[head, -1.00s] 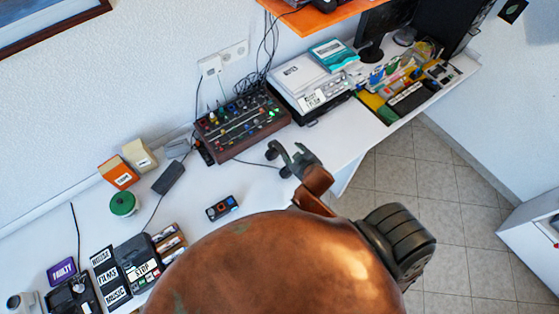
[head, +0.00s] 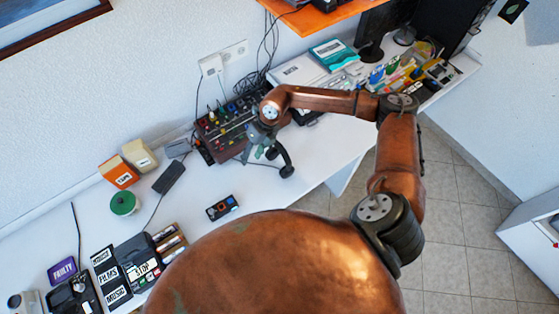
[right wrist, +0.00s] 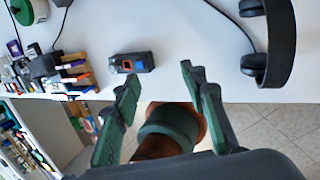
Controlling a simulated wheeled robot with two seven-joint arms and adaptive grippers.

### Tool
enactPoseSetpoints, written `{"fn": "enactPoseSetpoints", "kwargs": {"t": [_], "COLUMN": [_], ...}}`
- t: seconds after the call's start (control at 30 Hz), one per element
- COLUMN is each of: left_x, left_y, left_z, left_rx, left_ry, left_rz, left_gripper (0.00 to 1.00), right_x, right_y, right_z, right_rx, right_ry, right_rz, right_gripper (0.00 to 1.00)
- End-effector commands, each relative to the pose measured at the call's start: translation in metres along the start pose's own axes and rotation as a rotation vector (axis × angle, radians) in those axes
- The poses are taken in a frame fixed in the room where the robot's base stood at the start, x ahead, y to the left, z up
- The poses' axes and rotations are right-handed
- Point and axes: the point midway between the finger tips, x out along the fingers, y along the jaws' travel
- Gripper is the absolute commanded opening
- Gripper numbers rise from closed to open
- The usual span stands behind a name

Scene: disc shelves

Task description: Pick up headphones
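The black headphones (head: 286,160) lie on the white desk in front of the mixer, partly hidden by my right gripper in the head view. In the right wrist view their curved headband (right wrist: 285,45) and two ear pads show at the upper right. My right gripper (head: 256,154) hangs over the desk just left of the headphones. In the right wrist view the right gripper (right wrist: 160,76) is open, its green fingers apart with nothing between them. The headphones are outside the fingers, to the right. My left gripper is not in view.
A mixer with coloured knobs (head: 222,132) stands behind the headphones. A small dark device (head: 222,207) lies on the desk to the left, also in the right wrist view (right wrist: 133,63). A green round object (head: 124,203) is further left. The desk (head: 235,186) between is mostly bare.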

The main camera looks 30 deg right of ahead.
Motion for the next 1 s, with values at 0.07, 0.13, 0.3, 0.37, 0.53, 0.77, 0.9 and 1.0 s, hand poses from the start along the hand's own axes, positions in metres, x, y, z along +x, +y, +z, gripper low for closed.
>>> {"fn": "enactPoseSetpoints", "kwargs": {"t": [0.07,0.13,0.3,0.37,0.53,0.77,0.9,1.0], "left_x": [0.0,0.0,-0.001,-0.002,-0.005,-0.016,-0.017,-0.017], "left_y": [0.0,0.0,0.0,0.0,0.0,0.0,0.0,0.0], "left_z": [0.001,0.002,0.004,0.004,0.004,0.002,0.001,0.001], "left_rx": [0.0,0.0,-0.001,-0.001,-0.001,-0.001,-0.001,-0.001], "left_ry": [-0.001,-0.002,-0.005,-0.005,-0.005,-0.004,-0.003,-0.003], "left_rz": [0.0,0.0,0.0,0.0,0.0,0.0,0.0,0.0], "left_gripper": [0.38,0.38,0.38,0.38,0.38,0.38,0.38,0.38], "right_x": [-0.022,-0.037,-0.052,-0.047,-0.03,-0.001,0.014,0.017], "right_y": [-0.055,-0.087,-0.121,-0.125,-0.131,-0.14,-0.145,-0.147], "right_z": [0.004,0.003,0.0,-0.001,-0.002,-0.003,-0.004,-0.004], "right_rx": [0.009,0.025,0.047,0.049,0.048,0.047,0.047,0.047], "right_ry": [0.031,0.055,0.082,0.085,0.084,0.084,0.083,0.083], "right_rz": [-0.169,-0.268,-0.374,-0.379,-0.378,-0.375,-0.374,-0.375], "right_gripper": [0.39,0.39,0.39,0.39,0.39,0.39,0.39,0.39]}}
